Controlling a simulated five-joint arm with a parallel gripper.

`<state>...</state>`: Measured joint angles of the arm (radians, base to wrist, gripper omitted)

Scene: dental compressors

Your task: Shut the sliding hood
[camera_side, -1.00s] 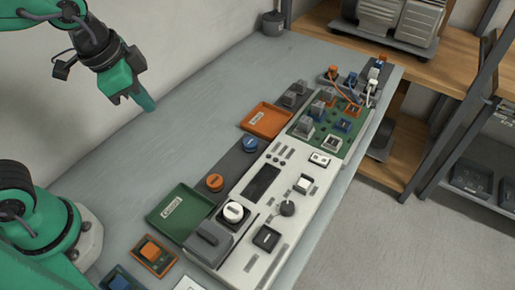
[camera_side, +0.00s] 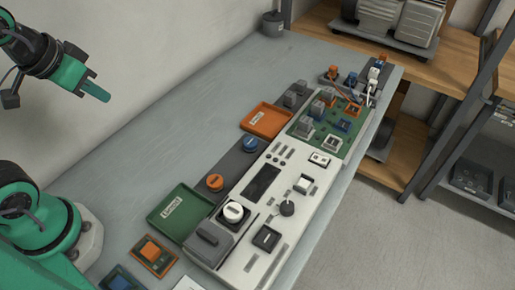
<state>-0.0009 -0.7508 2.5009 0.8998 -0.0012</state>
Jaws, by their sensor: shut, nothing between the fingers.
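The grey sliding hood (camera_side: 208,243) sits at the near left end of the white panel (camera_side: 243,250). A white round button (camera_side: 233,212) stands uncovered just beyond the hood, on a dark square. A thin dark slot (camera_side: 249,223) runs along the panel beside them. My gripper (camera_side: 97,92) is at the upper left, shut and empty. It is high above the table and well apart from the hood.
A green tray (camera_side: 180,212) lies left of the hood, and an orange tray (camera_side: 267,121) lies farther back. Orange (camera_side: 215,181) and blue (camera_side: 250,144) round buttons sit on a dark strip. A green circuit board (camera_side: 330,125) is beyond the panel. The table's left side is clear.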

